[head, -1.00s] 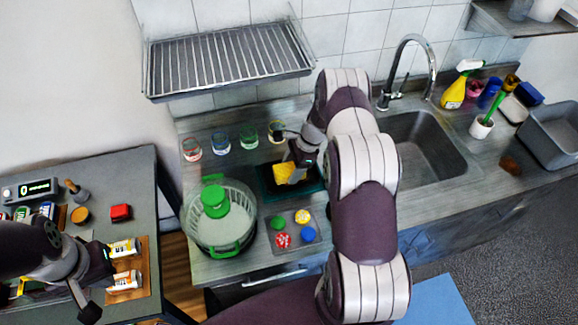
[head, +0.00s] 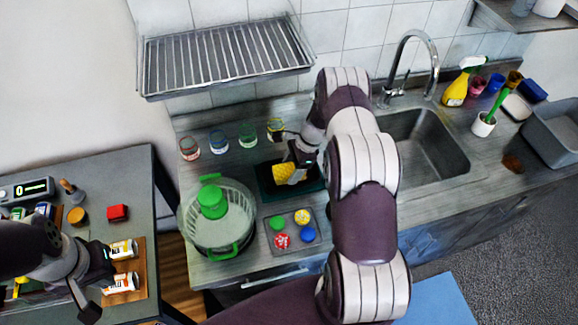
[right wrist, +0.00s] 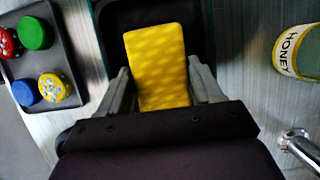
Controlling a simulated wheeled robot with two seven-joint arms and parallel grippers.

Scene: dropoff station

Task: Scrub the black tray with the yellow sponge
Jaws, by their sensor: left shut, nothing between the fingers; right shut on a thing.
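The yellow sponge (head: 285,175) is held in my right gripper (head: 296,160), over the black tray (head: 264,172) on the counter. In the right wrist view the sponge (right wrist: 157,65) lies between the two grey fingers of the right gripper (right wrist: 163,85), with the dark tray (right wrist: 113,22) behind it. The gripper and sponge hide part of the tray. I cannot tell whether the sponge touches the tray's surface. My left gripper (head: 104,258) is shut and empty, above the side table by the white bottles.
A basket with a green handle (head: 218,243) and a small tray of coloured lids (head: 291,252) stand in front of the black tray. Several glass jars (head: 219,140) line the back. The sink (head: 430,150) is on the right. A metal rack (head: 225,60) hangs above.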

